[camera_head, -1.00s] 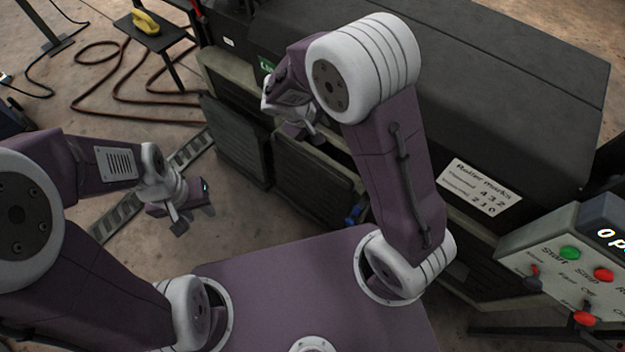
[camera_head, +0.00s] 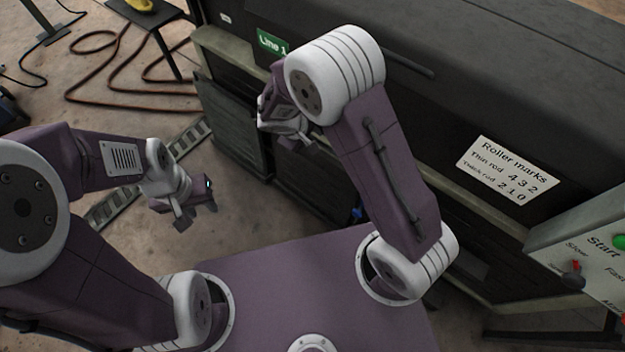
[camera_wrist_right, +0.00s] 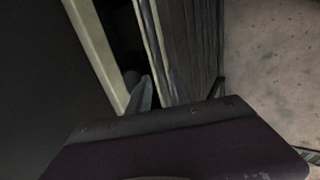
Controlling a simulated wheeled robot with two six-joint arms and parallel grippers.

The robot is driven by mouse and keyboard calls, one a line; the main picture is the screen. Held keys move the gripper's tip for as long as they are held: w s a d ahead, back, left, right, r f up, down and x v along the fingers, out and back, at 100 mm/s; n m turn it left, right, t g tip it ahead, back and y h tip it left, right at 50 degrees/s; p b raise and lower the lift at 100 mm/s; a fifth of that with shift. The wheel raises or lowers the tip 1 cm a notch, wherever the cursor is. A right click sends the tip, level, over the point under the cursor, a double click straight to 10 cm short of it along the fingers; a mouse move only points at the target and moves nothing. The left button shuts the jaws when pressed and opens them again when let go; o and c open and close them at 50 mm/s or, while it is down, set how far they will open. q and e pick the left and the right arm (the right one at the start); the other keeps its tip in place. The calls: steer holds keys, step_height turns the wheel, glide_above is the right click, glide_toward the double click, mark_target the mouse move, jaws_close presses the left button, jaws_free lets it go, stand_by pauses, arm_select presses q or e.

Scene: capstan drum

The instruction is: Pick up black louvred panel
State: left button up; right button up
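A black louvred panel (camera_head: 235,122) stands upright against the near side of the big dark machine, left of my right gripper. A louvred dark panel (camera_wrist_right: 192,40) also fills the upper middle of the right wrist view, seen steeply along its face. My right gripper (camera_head: 303,140) is at the machine's side. In the right wrist view its fingers (camera_wrist_right: 180,92) are spread, one on each side of the panel's edge; contact is unclear. My left gripper (camera_head: 195,216) is open and empty above the floor, left of the machine.
The machine (camera_head: 420,110) has a pale ledge along its side and a roller marks sign (camera_head: 508,170). A control box (camera_head: 590,245) stands at the right. Brown hoses (camera_head: 115,75) and a grey slotted strip (camera_head: 110,207) lie on the floor at left.

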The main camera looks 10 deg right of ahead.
mark_target(316, 138)
steer(key=x, duration=0.2)
steer(key=b+x, duration=0.1)
steer(key=x, duration=0.1)
steer(key=shift+s+a+b, duration=0.1)
steer(key=shift+a+b, duration=0.15)
steer(key=shift+b, duration=0.05)
steer(key=shift+w+d+f, duration=0.15)
steer(key=shift+w+f, duration=0.05)
steer(key=shift+r, duration=0.15)
steer(key=shift+c, duration=0.4)
jaws_close()
steer(key=shift+s, duration=0.1)
